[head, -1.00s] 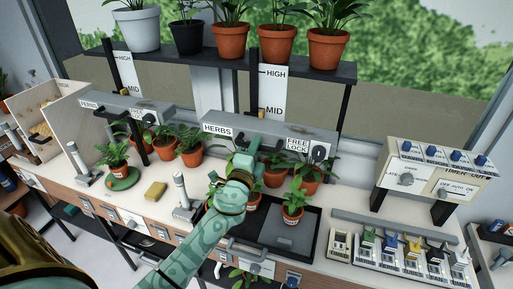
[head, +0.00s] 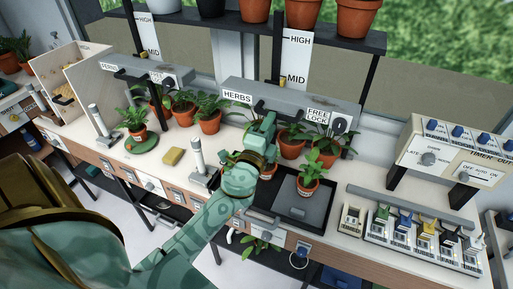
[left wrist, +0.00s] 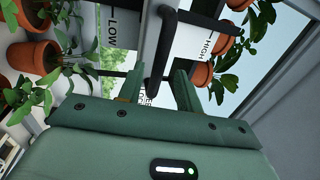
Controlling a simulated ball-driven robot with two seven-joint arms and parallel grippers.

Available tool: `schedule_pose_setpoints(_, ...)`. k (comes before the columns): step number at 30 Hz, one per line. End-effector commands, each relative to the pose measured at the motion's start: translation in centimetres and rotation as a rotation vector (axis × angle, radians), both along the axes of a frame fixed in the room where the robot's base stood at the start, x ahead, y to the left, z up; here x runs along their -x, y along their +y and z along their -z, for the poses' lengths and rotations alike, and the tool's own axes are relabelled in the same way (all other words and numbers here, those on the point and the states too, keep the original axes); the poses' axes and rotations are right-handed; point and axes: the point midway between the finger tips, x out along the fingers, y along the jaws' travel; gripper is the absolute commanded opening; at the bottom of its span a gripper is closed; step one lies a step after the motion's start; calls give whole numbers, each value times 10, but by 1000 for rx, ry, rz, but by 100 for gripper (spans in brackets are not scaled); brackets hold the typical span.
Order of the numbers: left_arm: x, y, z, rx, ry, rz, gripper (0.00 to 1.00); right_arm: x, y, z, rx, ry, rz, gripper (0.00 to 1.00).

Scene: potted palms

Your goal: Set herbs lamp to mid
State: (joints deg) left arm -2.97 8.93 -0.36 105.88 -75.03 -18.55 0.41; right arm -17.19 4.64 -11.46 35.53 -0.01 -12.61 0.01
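The herbs lamp is a grey bar (head: 290,103) with a HERBS label (head: 237,97), a black front handle (head: 270,107) and a FREE/LOCK knob (head: 340,125). Its yellow pointer (head: 282,84) on the scale post sits close to the MID mark (head: 297,79); the exact level is hard to tell. My left gripper (head: 265,121) is just below and in front of the handle. In the left wrist view, its fingers (left wrist: 157,88) are apart, with the black handle bar (left wrist: 160,60) reaching between them. The knob's setting is too small to read. My right gripper is out of view.
Potted plants (head: 294,142) stand under the lamp, and another (head: 308,177) stands on the black tray (head: 270,212). A silver lever (head: 197,157) is left of my forearm. A shelf (head: 225,30) with pots runs above. A control box (head: 452,152) stands at the right.

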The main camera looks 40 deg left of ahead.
Motion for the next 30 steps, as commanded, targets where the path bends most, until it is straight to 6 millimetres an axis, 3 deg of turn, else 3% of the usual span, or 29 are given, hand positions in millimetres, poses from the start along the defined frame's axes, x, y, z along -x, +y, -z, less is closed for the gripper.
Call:
schedule_pose_setpoints(6,60,-14,18,2,5,-1,35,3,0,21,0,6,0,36)
schedule_pose_setpoints(12,97,-24,24,1,4,-1,35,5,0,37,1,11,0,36)
schedule_pose_setpoints(18,112,-27,23,0,1,0,35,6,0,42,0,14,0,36)
schedule_pose_setpoints(30,112,-27,22,0,1,0,35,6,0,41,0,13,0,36)
